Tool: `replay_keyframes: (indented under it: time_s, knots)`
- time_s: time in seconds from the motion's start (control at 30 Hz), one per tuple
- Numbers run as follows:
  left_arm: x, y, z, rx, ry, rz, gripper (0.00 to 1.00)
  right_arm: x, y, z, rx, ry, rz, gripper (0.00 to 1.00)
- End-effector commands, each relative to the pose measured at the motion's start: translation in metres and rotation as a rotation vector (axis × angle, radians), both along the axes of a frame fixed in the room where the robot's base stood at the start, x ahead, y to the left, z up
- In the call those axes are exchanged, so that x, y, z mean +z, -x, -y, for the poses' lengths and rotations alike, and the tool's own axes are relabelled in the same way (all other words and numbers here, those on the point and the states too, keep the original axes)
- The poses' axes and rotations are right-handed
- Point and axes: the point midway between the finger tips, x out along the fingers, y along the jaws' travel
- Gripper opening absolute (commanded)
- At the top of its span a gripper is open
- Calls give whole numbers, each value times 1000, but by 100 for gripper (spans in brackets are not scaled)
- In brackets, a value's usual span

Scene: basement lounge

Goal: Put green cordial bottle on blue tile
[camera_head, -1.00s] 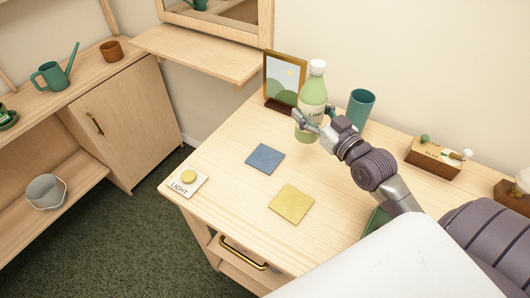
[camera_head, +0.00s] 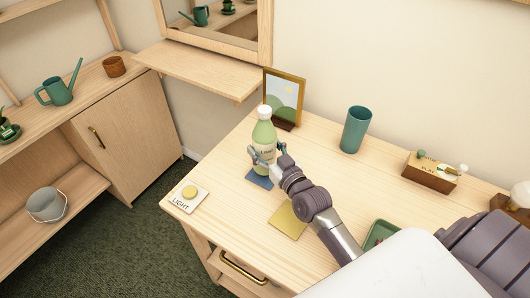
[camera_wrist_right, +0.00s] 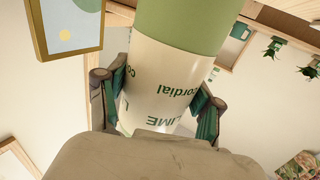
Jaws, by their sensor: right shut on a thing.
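The green cordial bottle (camera_head: 264,132), with a white cap and a pale label, is upright in my right gripper (camera_head: 266,158). The gripper is shut around its lower half, and the label shows between the fingers in the right wrist view (camera_wrist_right: 165,90). The blue tile (camera_head: 258,180) lies on the table just below the bottle and is partly hidden by the bottle and fingers. The bottle's base is hidden, so I cannot tell whether it touches the tile. My left gripper is not in view.
A yellow tile (camera_head: 288,222) lies under my right forearm. A light button (camera_head: 190,194) sits at the table's left corner. A framed picture (camera_head: 285,97) stands behind the bottle, and a teal cup (camera_head: 355,130) stands to the right. A wooden box (camera_head: 430,173) is farther right.

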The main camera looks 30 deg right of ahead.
Motion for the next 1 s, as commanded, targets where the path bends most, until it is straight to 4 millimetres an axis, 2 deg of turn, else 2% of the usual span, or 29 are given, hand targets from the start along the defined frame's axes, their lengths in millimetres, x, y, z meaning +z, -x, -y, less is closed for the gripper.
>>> replay_keyframes:
  time_s: [0.1, 0.2, 0.57, 0.6, 0.73, 1.0]
  knots:
    - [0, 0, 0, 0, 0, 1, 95, -16, 0, 1, 0, 2, 2, 0]
    - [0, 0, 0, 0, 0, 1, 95, -21, 0, 1, 0, 1, 4, 0]
    - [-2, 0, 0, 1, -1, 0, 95, -25, 0, 1, -1, 1, 5, 0]
    - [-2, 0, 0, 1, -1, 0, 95, -27, 1, 1, 0, 0, -1, 69]
    - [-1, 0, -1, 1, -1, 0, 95, -27, 1, 1, 0, 1, -1, 91]
    - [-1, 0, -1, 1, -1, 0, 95, -27, 1, 1, 0, 1, -1, 91]
